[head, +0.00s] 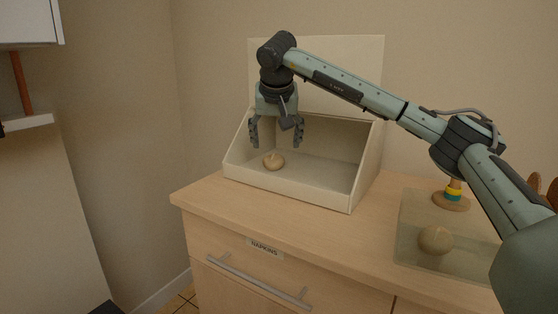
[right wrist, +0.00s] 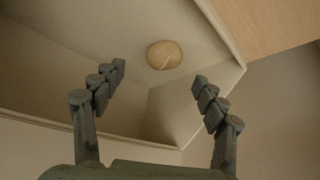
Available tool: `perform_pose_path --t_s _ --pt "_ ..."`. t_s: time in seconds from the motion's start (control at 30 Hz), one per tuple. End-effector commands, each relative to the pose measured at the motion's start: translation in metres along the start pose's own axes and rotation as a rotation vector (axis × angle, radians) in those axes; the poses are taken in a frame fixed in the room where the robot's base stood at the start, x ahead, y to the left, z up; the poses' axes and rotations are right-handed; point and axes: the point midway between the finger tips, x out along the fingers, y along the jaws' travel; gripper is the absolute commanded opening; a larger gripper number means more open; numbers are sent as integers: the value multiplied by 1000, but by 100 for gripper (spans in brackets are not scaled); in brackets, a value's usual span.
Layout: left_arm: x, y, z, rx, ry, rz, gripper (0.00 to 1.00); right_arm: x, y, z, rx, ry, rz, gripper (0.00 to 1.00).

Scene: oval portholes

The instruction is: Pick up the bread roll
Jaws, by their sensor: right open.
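A round tan bread roll (head: 273,161) lies on the floor of an open-fronted cream bread box (head: 290,185), toward its left side. A second, similar round roll (head: 435,240) is on a translucent board at the right of the counter. My right gripper (head: 276,146) points down at the box opening, its fingers spread above and around the roll in the head view. In the right wrist view the roll (right wrist: 164,55) shows beyond and between the open fingertips (right wrist: 158,82), apart from them. My left gripper is not in view.
The box's raised lid (head: 330,70) stands behind my right wrist, and its side walls flank the opening. The counter (head: 300,220) is clear in front of the box.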

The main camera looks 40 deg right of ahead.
Motion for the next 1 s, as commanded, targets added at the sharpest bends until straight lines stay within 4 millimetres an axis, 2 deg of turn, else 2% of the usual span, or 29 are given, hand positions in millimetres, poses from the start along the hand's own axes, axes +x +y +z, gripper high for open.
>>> perform_pose_path --t_s 0.5,0.63,0.83,1.0 --pt "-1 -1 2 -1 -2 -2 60 66 -4 4 1 -2 0 72" --pt "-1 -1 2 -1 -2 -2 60 74 -4 4 1 -2 0 72" --pt "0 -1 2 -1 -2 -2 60 75 -4 4 0 -1 -1 72" --pt "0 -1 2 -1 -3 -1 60 74 -4 4 0 -1 -1 52"
